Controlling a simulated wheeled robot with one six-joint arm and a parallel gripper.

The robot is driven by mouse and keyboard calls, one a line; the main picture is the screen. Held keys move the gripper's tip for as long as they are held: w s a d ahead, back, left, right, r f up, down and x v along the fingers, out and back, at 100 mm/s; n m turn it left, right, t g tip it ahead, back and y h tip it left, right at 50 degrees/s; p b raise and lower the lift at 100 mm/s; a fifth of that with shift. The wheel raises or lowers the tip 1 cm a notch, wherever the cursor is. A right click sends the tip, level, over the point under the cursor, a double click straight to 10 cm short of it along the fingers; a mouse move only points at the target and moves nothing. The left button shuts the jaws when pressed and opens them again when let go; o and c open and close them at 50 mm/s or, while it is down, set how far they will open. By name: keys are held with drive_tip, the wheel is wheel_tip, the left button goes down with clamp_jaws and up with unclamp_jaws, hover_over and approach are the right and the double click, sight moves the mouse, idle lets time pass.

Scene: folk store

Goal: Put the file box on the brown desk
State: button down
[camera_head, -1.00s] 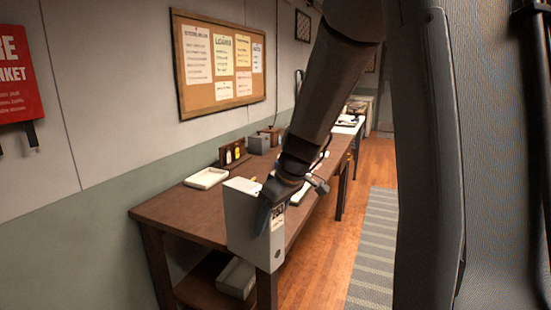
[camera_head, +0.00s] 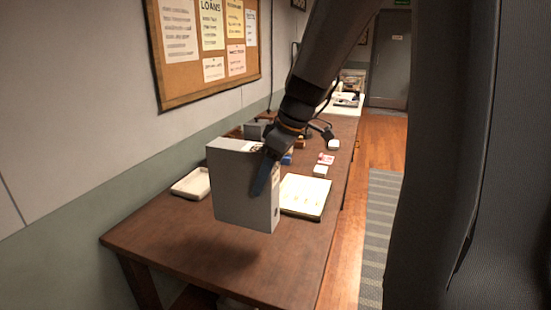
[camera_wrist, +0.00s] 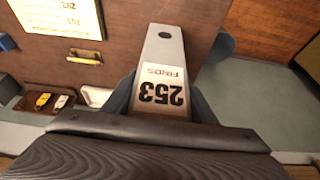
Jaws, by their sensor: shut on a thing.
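The file box (camera_head: 232,188) is grey and stands upright in my grip. In the head view it is over the brown desk (camera_head: 170,250), and a dark shadow lies on the desktop below it, so it appears to be held a little above the surface. My gripper (camera_head: 265,175) is shut on the upper part of the box. The far finger is hidden in the head view.
Small boxes and other items stand farther back. The near part of the desktop is clear. A noticeboard (camera_head: 210,45) hangs on the wall.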

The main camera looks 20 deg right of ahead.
sight(268, 205)
drive_tip(key=shift+f+p, duration=0.8)
drive_tip(key=shift+f, duration=3.9)
drive_tip(key=c, duration=0.8)
unclamp_jaws()
drive_tip(key=shift+o, duration=0.2)
drive_tip(key=shift+d+r, duration=0.15)
drive_tip(key=shift+r, duration=0.3)
drive_tip(key=b+v, duration=0.2)
drive_tip(key=v, duration=0.9)
drive_tip(key=shift+s+b, duration=0.2)
drive_tip(key=shift+b, duration=0.1)
